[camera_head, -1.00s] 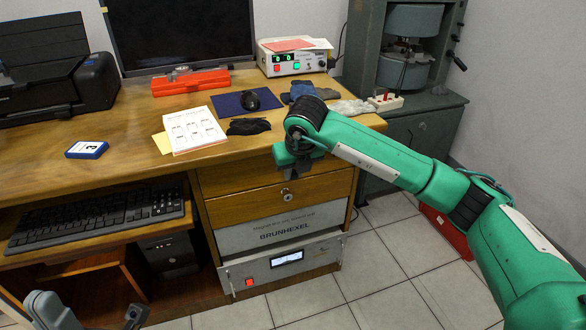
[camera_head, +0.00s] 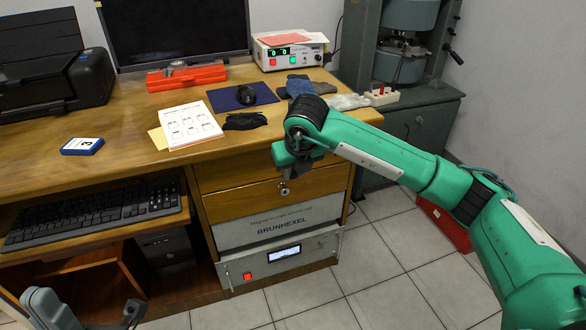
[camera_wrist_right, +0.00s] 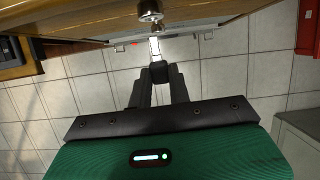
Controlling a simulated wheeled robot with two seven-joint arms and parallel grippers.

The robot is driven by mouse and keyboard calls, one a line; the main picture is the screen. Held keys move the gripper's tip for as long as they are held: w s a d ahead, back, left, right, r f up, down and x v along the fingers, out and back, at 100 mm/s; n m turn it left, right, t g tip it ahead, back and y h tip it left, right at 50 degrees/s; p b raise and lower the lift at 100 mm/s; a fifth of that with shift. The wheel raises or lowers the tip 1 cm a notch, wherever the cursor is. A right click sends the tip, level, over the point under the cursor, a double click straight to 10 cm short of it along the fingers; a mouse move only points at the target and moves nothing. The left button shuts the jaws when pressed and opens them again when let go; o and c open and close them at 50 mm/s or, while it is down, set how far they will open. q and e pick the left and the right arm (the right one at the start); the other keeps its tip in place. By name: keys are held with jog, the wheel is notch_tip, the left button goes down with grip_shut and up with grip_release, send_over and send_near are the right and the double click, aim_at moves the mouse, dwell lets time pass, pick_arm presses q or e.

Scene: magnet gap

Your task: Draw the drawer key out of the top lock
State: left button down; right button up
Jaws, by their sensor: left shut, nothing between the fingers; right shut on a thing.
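The top lock (camera_head: 284,188) is a round silver cylinder in the wooden drawer front. It also shows at the top of the right wrist view (camera_wrist_right: 150,10). My right gripper (camera_head: 298,160) is in front of the drawer, just above the lock in the head view. In the wrist view its fingers (camera_wrist_right: 159,82) are shut on the dark head of the key (camera_wrist_right: 159,68). A narrow bright strip lies between that head and the lock; I cannot tell whether the key tip is inside the lock. My left gripper (camera_head: 85,316) is partly visible at the bottom left, shut and empty.
Below the drawer are a BRUNHEXEL panel (camera_head: 283,225) and a grey unit with a display (camera_head: 284,254). A keyboard (camera_head: 90,215) lies on the shelf at left. Papers (camera_head: 185,124) and dark gloves (camera_head: 245,121) lie on the desktop. The tiled floor in front is clear.

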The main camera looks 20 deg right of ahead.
jog(key=shift+r, duration=0.1)
jog(key=shift+s+d+r+p, duration=0.1)
jog(key=shift+s+r+p, duration=0.2)
jog(key=shift+s+r, duration=0.25)
jog(key=shift+s+a+r+p, duration=0.1)
jog(key=shift+s+r+p, duration=0.25)
jog(key=shift+s, duration=0.45)
jog(key=shift+s+d+r+p, duration=0.1)
jog(key=shift+s+r+p, duration=0.15)
jog(key=shift+s+r, duration=0.35)
